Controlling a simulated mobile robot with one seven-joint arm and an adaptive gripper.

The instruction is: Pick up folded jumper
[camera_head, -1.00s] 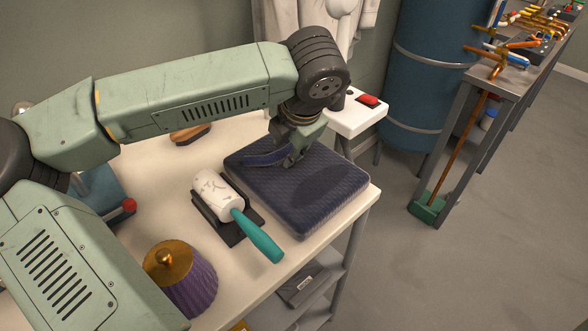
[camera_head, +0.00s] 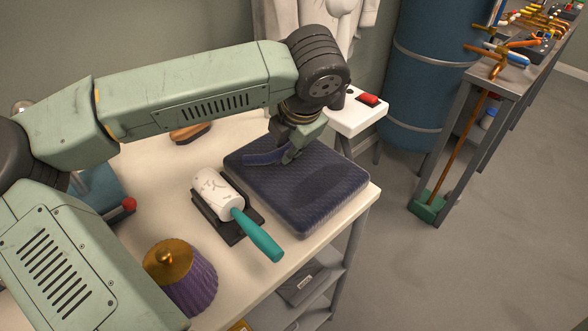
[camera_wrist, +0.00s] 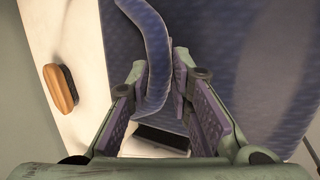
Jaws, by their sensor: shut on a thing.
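The folded jumper (camera_head: 315,192) is a dark blue, ribbed, flat square pad lying on the white table at its right end. A blue fabric band (camera_head: 262,158) sticks up from its far left part. My gripper (camera_head: 290,155) is over that part of the jumper, pointing down. In the wrist view, the jumper (camera_wrist: 220,35) fills the upper middle and right. The band (camera_wrist: 150,50) curves down to my gripper (camera_wrist: 167,100), whose purple-padded fingers are close together around it. The fingertips' exact contact with the fabric is partly hidden.
A white lint roller (camera_head: 214,192) with a teal handle lies on a dark stand beside the jumper. A purple fringed object with a gold top (camera_head: 180,278) stands nearer. A wooden brush (camera_head: 190,132) lies behind. A red button box (camera_head: 368,99) is beyond the table (camera_head: 150,215).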

